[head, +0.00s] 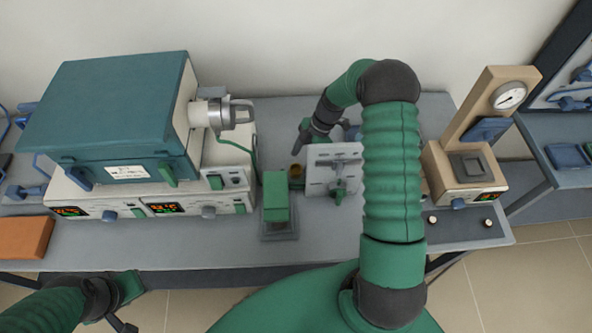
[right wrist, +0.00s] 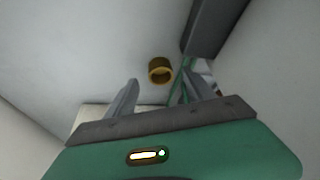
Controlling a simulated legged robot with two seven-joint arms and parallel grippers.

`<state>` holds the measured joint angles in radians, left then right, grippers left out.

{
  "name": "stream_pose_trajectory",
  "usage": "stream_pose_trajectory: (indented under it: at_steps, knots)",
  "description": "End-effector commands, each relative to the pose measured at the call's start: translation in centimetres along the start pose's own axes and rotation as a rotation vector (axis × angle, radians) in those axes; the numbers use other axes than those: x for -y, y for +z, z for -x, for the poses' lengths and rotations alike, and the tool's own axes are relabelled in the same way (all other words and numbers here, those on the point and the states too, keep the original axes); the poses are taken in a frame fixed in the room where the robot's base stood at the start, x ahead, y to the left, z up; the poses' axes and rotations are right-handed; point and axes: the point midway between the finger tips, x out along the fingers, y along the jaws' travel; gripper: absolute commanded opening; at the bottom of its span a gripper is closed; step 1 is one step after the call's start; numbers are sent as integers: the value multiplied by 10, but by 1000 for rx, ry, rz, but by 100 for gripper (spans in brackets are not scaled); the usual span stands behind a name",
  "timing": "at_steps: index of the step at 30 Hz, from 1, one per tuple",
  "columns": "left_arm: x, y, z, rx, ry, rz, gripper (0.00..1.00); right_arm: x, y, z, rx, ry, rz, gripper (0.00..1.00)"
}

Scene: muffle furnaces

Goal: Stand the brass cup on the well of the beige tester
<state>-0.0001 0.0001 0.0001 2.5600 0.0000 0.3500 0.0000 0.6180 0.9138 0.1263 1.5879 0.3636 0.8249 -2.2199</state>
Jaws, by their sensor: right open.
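The brass cup (head: 296,171) stands on the grey bench behind a green block-shaped device. My right gripper (head: 302,140) reaches over the bench from behind, above and near the cup. In the right wrist view the cup (right wrist: 160,70) shows ahead of the open fingers, roughly between their tips, with nothing held. The beige tester (head: 436,172) stands at the bench's right end, with a round dial on its upright. Its dark square well (head: 468,166) looks empty. My left gripper (head: 124,298) is at the lower left, partly cut off; its jaw state is unclear.
A teal-topped furnace (head: 115,110) on white control units fills the left. The green device (head: 277,200) stands before the cup, and a light grey panel (head: 325,170) stands right of it. Two small knobs (head: 488,223) lie before the tester. An orange block (head: 25,237) is far left.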

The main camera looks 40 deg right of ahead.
Motion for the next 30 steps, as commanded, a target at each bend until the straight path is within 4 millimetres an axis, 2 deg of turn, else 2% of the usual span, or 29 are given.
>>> stream_pose_trajectory:
  at_steps: [3, 6, 13, 27, 30]
  knots:
    - [0, -1, 5, 0, 0, 0, 36, 0, -3, -23, 0, -5, 1, 62]
    - [0, -1, 5, 0, 0, 0, 36, 0, -2, -36, -1, -2, 0, 62]
    - [0, -1, 5, 0, 0, 0, 36, -1, -1, -40, 0, 0, 1, 62]
    - [0, -1, 5, 0, 0, 0, 36, -1, -1, -39, -1, -1, 0, 2]
    - [0, -1, 5, 0, 0, 0, 36, -1, -1, -39, -1, 0, 1, 0]
